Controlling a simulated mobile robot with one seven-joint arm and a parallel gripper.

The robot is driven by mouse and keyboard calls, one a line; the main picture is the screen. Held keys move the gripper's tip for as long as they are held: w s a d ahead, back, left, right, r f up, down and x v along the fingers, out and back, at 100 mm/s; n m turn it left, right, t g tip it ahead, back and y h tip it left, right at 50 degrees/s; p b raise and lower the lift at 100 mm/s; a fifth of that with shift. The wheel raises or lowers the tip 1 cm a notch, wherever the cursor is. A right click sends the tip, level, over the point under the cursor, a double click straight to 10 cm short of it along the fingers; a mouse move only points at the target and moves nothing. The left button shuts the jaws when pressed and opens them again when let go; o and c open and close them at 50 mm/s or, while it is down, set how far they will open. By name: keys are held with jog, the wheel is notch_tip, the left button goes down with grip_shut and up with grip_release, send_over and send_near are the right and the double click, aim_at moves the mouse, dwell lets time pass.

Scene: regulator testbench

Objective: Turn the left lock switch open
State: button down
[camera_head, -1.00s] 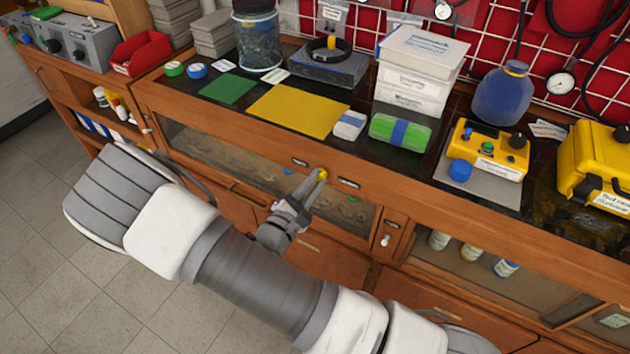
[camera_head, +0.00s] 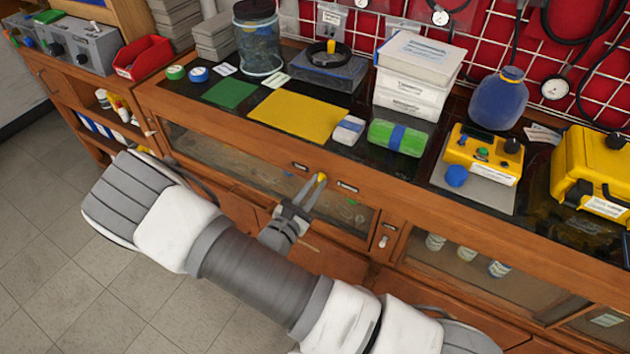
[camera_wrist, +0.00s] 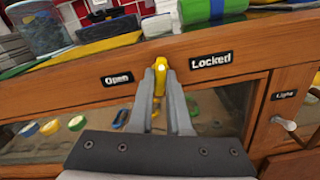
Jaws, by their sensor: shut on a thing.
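The left lock switch (camera_wrist: 160,68) is a small yellow knob on the wooden front edge of the bench. In the wrist view it stands roughly upright between an "Open" label (camera_wrist: 117,79) on its left and a "Locked" label (camera_wrist: 211,59) on its right. My gripper (camera_wrist: 160,76) is shut on it, with one grey finger on each side; its lower part is partly hidden between the fingers. In the head view the switch's yellow tip (camera_head: 322,177) shows at the fingertips of my gripper (camera_head: 314,184).
Below the switch is a glass-fronted cabinet (camera_head: 230,160) with small items inside. A "Light" switch (camera_wrist: 284,122) sits to the right in the wrist view. The benchtop holds a yellow mat (camera_head: 298,116), white boxes (camera_head: 412,88) and a yellow device (camera_head: 487,153).

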jog(key=n+p, duration=0.2)
jog(key=n, duration=0.4)
jog(key=shift+r+p, duration=0.1)
jog(key=shift+p, duration=0.3)
jog(key=n+p, duration=0.2)
jog(key=n, duration=0.4)
jog(key=shift+n, duration=0.4)
jog(key=c, duration=0.9)
grip_release()
jog(key=shift+o, duration=0.2)
jog(key=v, duration=1.7)
jog(key=shift+s+b, duration=0.3)
jog(key=shift+b, duration=0.15)
